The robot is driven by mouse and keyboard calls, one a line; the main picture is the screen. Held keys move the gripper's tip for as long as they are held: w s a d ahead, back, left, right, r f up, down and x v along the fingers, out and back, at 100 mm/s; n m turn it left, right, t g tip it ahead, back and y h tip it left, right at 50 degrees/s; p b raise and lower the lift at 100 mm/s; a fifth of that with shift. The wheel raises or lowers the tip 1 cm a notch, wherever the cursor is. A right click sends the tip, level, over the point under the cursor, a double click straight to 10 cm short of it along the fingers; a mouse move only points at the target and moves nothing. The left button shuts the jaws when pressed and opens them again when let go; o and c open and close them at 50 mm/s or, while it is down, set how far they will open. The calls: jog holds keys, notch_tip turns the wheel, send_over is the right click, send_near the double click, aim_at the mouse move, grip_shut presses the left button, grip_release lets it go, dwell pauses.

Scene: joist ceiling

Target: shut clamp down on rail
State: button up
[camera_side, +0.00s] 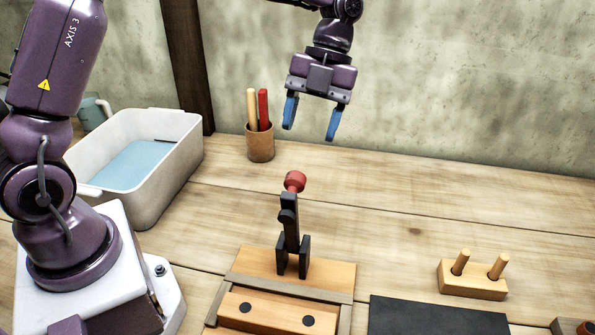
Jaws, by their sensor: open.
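The clamp (290,228) is a dark upright lever with a red knob (295,181) at its top. It stands near vertical on a wooden base (262,263), between two dark side plates. In front of it lies a pale wooden bar with two dark round spots, which looks like the rail (265,312). My gripper (310,121) hangs above and behind the clamp, fingers pointing down. Its two blue fingers are apart with nothing between them. It is clear of the red knob.
A white bin (180,170) with a blue inside stands left. A cup (260,146) holding two sticks stands at the back. A block with two pegs (473,279) and a dark mat (435,317) are at right.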

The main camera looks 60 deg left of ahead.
aim_at(297, 172)
jog(key=x, duration=0.8)
jog(key=shift+s+f, duration=0.15)
jog(key=shift+f, duration=0.15)
grip_shut()
jog(key=shift+s+r, duration=0.1)
